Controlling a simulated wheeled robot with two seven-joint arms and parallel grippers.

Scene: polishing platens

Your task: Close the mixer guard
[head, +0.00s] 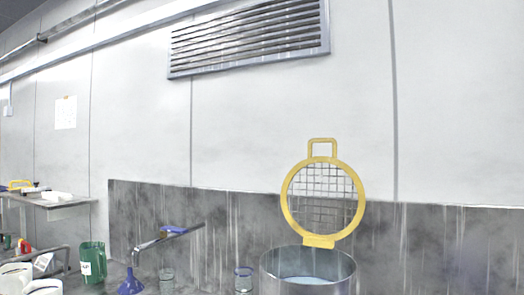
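The mixer guard (289,208) is a round yellow ring with a wire mesh and a square yellow handle loop at its top. It stands upright, raised at the back rim of a grey metal mixer bowl (307,280). A yellow piece at the guard's bottom meets the rim. The bowl's mouth is open and shows a pale bluish content or inner surface. Its lower part is cut off by the bottom of the head view. Neither of my grippers is in the head view.
A green jug (92,262), a blue funnel (130,284) and clear jars (244,280) stand left of the bowl. A metal spout (168,237) reaches over there. A shelf (50,205) holds small items at far left. The space right of the bowl looks clear.

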